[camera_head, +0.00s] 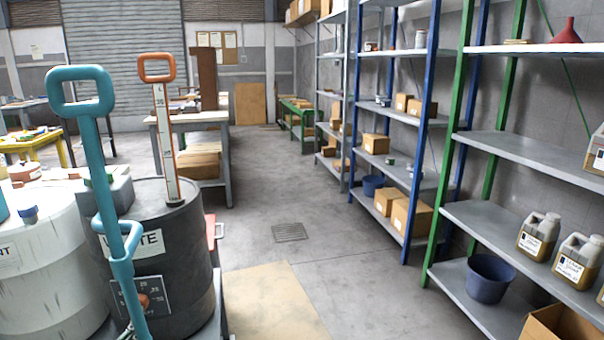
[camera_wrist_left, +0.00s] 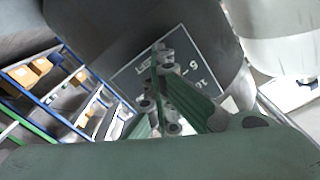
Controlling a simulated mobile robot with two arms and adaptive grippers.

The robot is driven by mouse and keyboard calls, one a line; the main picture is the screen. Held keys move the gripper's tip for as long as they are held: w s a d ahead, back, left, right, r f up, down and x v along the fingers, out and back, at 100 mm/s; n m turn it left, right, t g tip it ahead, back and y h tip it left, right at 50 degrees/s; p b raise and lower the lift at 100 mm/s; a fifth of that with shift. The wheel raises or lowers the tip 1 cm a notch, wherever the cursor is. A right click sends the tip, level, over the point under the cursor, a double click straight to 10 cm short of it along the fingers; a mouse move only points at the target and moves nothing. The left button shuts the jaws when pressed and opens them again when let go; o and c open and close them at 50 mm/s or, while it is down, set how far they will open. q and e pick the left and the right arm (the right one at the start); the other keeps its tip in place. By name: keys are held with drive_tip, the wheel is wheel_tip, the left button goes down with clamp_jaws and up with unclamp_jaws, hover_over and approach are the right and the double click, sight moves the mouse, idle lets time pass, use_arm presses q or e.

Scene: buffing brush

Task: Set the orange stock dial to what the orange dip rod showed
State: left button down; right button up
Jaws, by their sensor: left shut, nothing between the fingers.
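The orange dip rod (camera_head: 165,135), with an orange loop handle and a white scale, stands upright on the dark drum (camera_head: 185,245) with a partly covered white label. Its figures are too small to read surely. The orange stock dial is a dark plate with white figures on the drum's front, with an orange knob (camera_head: 143,299); its setting is not readable. The plate (camera_wrist_left: 190,58) also shows in the left wrist view, its figures upside down. There my left gripper (camera_wrist_left: 165,65) is shut and empty in front of the plate, hiding the knob; contact cannot be told. My right gripper is out of view.
A teal loop-handled bar (camera_head: 100,170) rises in front of the drum. A white drum (camera_head: 45,265) stands at left. Shelves (camera_head: 480,215) with jugs and boxes line the right. The floor (camera_head: 330,255) between is clear, with a flat tan board (camera_head: 270,300) near the drum.

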use_arm(q)
drive_tip(key=shift+w+d+r, duration=0.2)
drive_tip(key=shift+w+r, duration=0.05)
drive_tip(key=shift+r, duration=0.35)
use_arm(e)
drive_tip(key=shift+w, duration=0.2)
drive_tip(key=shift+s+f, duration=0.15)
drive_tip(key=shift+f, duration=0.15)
use_arm(q)
drive_tip(key=shift+a, duration=0.15)
drive_tip(key=shift+a+r, duration=0.2)
drive_tip(key=shift+a, duration=0.15)
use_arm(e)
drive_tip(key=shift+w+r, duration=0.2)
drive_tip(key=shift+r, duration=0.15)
use_arm(q)
drive_tip(key=shift+a+r+p, duration=0.25)
drive_tip(key=shift+a+p, duration=0.2)
drive_tip(key=shift+a, duration=0.05)
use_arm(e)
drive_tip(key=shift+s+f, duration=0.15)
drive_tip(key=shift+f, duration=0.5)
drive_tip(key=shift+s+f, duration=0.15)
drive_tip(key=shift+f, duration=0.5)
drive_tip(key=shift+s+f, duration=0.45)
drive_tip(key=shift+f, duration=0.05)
